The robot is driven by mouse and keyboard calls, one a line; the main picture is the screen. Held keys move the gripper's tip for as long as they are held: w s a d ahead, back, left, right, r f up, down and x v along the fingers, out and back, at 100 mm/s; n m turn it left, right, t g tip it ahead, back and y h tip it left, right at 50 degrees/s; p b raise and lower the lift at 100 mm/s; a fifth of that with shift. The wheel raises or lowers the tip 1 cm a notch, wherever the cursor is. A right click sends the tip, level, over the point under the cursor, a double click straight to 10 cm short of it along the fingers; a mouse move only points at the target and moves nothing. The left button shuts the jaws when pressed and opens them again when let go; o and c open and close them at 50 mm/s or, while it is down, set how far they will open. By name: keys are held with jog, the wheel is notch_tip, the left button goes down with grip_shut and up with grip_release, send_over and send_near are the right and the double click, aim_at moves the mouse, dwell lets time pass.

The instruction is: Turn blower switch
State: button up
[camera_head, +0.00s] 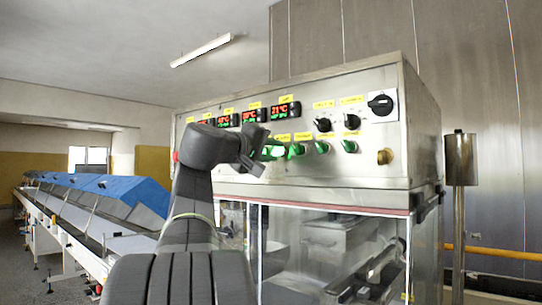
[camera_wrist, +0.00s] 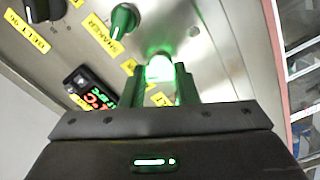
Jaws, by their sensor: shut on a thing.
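A round switch glowing bright green (camera_wrist: 160,68) sits on the steel control panel (camera_wrist: 200,25), directly between my gripper's fingers in the wrist view. My gripper (camera_wrist: 160,86) is shut on this switch, one finger on each side. The yellow label beside it is partly hidden by my fingers, so I cannot read whether it says blower. In the head view my gripper (camera_head: 268,150) reaches the lower row of green switches on the panel (camera_head: 290,168) and covers part of that row.
A green knob (camera_wrist: 124,20) marked like "SHAKER" and a black knob (camera_wrist: 42,8) are nearby. A red and green display (camera_wrist: 90,88) lies left of my fingers. The head view shows a large black rotary switch (camera_head: 381,104), a steel post (camera_head: 460,160) and blue-covered conveyor (camera_head: 110,190).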

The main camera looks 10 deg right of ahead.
jog(key=shift+f, duration=0.1)
dwell(0.4)
jog(key=o, duration=1)
jog(key=b+v, duration=0.2)
jog(key=v, duration=1.1)
jog(key=shift+s+a, duration=0.25)
jog(key=shift+a, duration=0.05)
jog(key=p+x, duration=0.2)
jog(key=x, duration=1.2)
jog(key=shift+s+a, duration=0.1)
jog(key=shift+a, duration=0.05)
